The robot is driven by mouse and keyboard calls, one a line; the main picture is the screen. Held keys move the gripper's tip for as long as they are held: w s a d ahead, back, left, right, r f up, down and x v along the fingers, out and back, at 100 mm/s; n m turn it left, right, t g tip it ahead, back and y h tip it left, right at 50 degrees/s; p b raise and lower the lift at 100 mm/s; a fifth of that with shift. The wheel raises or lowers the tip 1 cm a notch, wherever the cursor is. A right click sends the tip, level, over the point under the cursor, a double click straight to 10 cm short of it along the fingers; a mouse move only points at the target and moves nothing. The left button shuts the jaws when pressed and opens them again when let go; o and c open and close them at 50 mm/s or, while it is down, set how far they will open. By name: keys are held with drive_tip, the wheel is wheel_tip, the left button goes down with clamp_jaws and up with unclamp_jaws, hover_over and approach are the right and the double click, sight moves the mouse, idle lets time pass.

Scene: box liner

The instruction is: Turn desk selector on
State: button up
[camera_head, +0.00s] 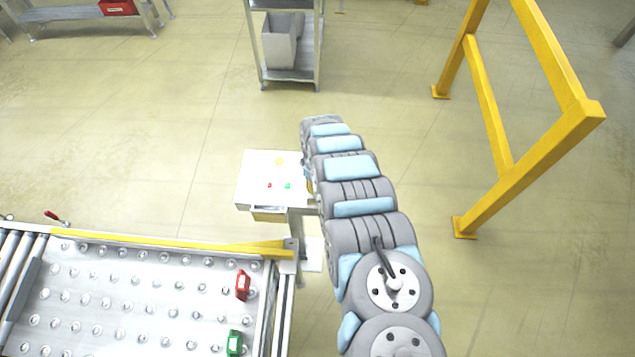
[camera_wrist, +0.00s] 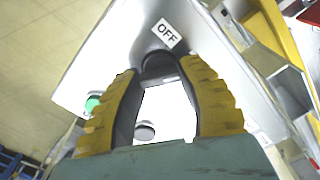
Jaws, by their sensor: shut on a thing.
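The desk (camera_head: 251,163) is a white panel on a post, with small yellow, red and green buttons on top. The selector (camera_wrist: 158,63) is a dark round knob beside a white OFF label (camera_wrist: 167,33) in the wrist view. In the head view my arm hides the selector and most of the gripper.
A green button (camera_wrist: 92,103) and a grey round part (camera_wrist: 145,131) sit near the fingers. A ball-transfer table (camera_head: 130,290) with red and green blocks stands front left. A yellow guard rail (camera_head: 530,175) stands right. A shelf rack (camera_head: 290,75) stands behind; floor between is clear.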

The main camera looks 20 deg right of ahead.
drive_tip(key=o, duration=1.2)
drive_tip(key=shift+r, duration=0.15)
wheel_tip(320, 180, up, 12)
idle(0.5)
drive_tip(key=shift+f, duration=0.2)
